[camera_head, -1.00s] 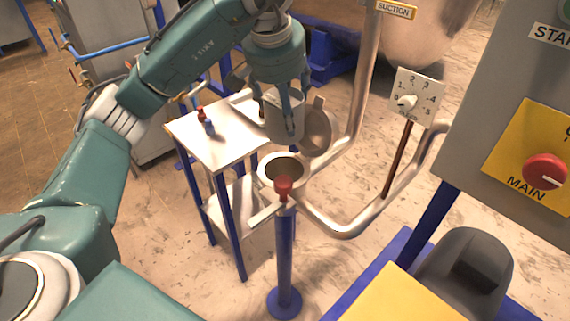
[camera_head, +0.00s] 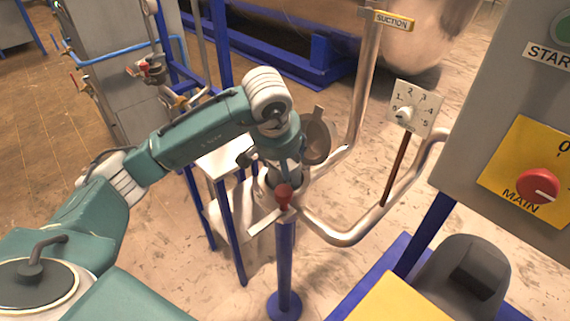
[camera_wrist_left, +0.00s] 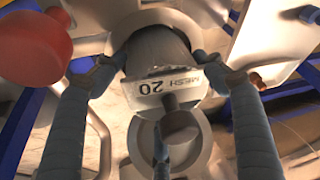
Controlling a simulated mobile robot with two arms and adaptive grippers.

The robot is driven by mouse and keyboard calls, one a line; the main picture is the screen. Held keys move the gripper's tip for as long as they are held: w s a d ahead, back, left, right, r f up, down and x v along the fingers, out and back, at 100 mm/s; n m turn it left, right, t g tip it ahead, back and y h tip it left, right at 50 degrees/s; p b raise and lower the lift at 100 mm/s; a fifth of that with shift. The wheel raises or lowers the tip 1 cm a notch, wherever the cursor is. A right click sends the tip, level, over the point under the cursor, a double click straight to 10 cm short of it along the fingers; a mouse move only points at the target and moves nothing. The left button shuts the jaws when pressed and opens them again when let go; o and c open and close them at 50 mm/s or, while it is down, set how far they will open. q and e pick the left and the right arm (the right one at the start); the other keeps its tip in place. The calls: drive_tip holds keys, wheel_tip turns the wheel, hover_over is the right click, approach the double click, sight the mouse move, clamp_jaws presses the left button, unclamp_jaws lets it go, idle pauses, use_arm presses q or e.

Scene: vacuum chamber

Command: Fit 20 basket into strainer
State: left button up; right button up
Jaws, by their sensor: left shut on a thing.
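The 20 basket (camera_wrist_left: 165,60) is a grey cylinder with a "MESH 20" label plate, seen in the left wrist view. My left gripper (camera_head: 284,172) is shut on it, and its fingers surround the basket in the wrist view (camera_wrist_left: 165,75). In the head view the gripper is low over the strainer's mouth (camera_head: 263,187) and hides the basket. In the wrist view a pale round rim (camera_wrist_left: 150,18) shows behind the basket. I cannot tell how deep the basket sits. The strainer's round lid (camera_head: 317,140) stands open behind the gripper. My right gripper is not in view.
A red-knobbed lever (camera_head: 284,196) stands close in front of the strainer; its knob also shows large in the wrist view (camera_wrist_left: 35,45). A small white table (camera_head: 225,160) is to the left. Metal pipes (camera_head: 345,235) and a control panel (camera_head: 500,120) are to the right.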

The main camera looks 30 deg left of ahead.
use_arm(q)
drive_tip(key=o, duration=1.2)
drive_tip(key=shift+d, duration=0.1)
drive_tip(key=shift+r, duration=0.1)
drive_tip(key=b+v, duration=0.1)
drive_tip(key=v, duration=1.1)
